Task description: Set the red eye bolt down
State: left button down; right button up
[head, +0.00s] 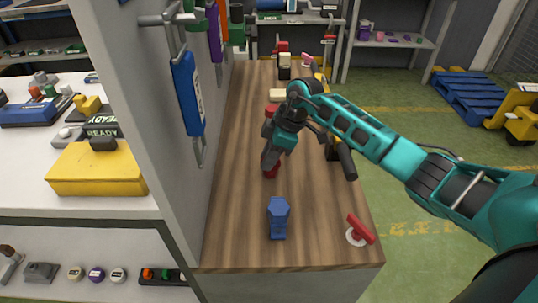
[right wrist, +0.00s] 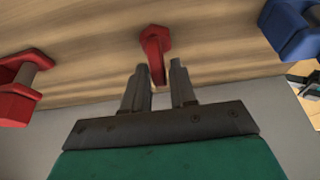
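The red eye bolt (head: 271,171) is on the wooden worktop (head: 240,225), below my right gripper (head: 270,158). In the right wrist view the red eye bolt (right wrist: 155,50) has a hex-shaped part against the wood and a narrow part pointing toward the gripper. The fingers of my right gripper (right wrist: 160,85) stand apart, with a visible gap. The narrow end of the bolt reaches between or just before the fingertips, nearer the left finger; I see no clear grip on it. My left gripper is not in view.
A blue hex-headed piece (head: 278,217) stands nearer me, and a red handle on a white base (head: 359,231) is at the right edge. Another red piece (right wrist: 22,85) stands beyond the bolt. A grey panel (head: 150,110) with hanging tags bounds the worktop's left side.

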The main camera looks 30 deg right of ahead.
jog(key=shift+o, duration=1.3)
jog(key=shift+r, duration=0.1)
jog(key=p+v, duration=0.1)
jog(key=v, duration=1.1)
jog(key=shift+s, duration=0.1)
